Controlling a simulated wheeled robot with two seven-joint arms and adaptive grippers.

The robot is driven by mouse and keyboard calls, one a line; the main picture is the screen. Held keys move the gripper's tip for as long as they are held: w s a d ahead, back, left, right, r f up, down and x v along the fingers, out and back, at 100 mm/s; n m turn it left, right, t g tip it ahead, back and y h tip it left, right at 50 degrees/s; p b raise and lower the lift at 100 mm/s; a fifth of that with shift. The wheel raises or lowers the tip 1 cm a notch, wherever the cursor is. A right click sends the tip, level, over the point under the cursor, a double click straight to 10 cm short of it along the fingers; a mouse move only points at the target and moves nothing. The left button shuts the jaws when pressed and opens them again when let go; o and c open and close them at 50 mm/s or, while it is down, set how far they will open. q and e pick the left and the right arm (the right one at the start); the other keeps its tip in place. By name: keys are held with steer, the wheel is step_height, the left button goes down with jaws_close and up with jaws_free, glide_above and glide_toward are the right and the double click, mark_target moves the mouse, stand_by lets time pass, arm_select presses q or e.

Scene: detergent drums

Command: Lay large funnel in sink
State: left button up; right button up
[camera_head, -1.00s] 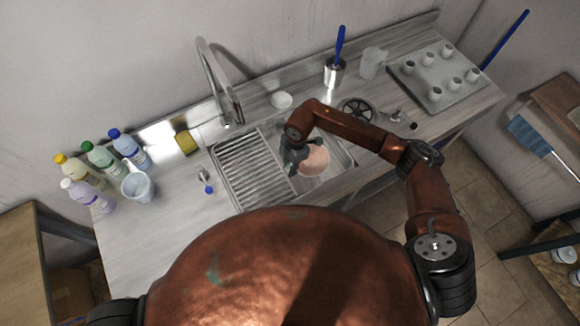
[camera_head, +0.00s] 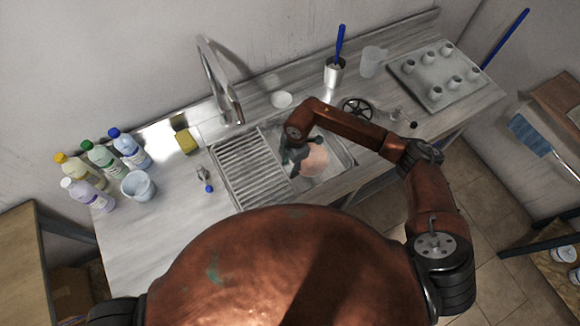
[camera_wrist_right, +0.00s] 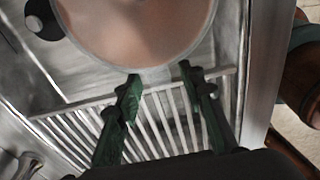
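The large funnel (camera_head: 315,160), pinkish and round-rimmed, lies inside the sink basin (camera_head: 345,158), right of the slatted drainer. In the right wrist view the funnel (camera_wrist_right: 140,25) fills the top middle, its pale rim just beyond my fingertips. My right gripper (camera_head: 293,164) is at the funnel's left side, over the basin's left part. In the wrist view its two green fingers (camera_wrist_right: 160,73) stand apart with nothing gripped between them. The funnel's spout is hidden. My left gripper is out of view.
The slatted drainer (camera_head: 245,165) borders the basin. The tap (camera_head: 222,90) rises behind. Bottles (camera_head: 103,160), a bucket (camera_head: 138,186) and a sponge (camera_head: 186,141) stand left. A steel holder (camera_head: 334,72), a jug (camera_head: 372,62) and a tray of cups (camera_head: 423,88) stand right.

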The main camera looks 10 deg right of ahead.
step_height(320, 180, up, 12)
steer(key=d, duration=0.1)
steer(key=shift+w+d+b, duration=0.2)
steer(key=shift+b, duration=0.2)
stand_by(0.3)
